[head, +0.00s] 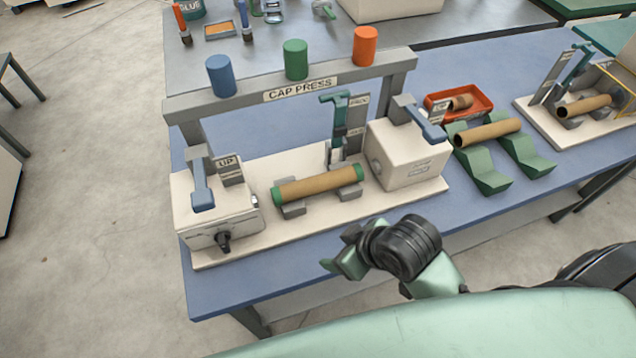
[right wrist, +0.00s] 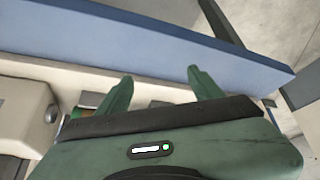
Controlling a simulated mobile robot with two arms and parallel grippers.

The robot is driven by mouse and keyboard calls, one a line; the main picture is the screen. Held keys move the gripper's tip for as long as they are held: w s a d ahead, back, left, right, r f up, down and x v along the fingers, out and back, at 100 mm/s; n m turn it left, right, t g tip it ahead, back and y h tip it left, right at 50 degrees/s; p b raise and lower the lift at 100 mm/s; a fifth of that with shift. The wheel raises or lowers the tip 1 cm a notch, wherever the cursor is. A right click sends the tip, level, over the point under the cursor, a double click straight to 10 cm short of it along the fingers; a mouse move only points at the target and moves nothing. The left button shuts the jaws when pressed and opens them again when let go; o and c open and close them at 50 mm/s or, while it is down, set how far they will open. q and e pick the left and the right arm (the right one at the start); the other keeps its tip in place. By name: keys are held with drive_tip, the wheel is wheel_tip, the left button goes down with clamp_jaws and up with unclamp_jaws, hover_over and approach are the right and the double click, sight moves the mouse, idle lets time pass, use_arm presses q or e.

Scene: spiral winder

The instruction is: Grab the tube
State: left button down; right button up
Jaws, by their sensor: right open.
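A brown cardboard tube (head: 318,183) with a green cap on each end lies on two grey rests in the cap press (head: 300,88). My right gripper (head: 340,256) is in front of the press, at the table's front edge, to the lower right of this tube and apart from it. In the right wrist view its two green fingers (right wrist: 158,88) are spread with nothing between them. There, a small green and brown piece (right wrist: 78,114), seemingly one end of the tube, shows beside the left finger; the rest is hidden. My left gripper is not in view.
Another brown tube (head: 488,132) lies on green cradles (head: 480,172) to the right. An orange tray (head: 445,98) holds a short tube. A further tube (head: 584,106) sits in a device at far right. White end blocks (head: 408,158) with blue levers flank the press.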

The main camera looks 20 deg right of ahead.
drive_tip(key=w+a+r+n+y, duration=0.3)
drive_tip(key=w+a+n, duration=0.4)
drive_tip(key=a+n, duration=0.15)
drive_tip(key=n, duration=0.5)
approach(321, 181)
drive_tip(key=x, duration=0.3)
drive_tip(key=shift+g+h, duration=0.4)
drive_tip(key=shift+g, duration=0.1)
drive_tip(key=p+x, duration=0.1)
drive_tip(key=x, duration=0.2)
drive_tip(key=p+x, duration=0.1)
drive_tip(key=x, duration=0.3)
drive_tip(key=shift+w+a, duration=0.25)
drive_tip(key=shift+w, duration=0.05)
clamp_jaws()
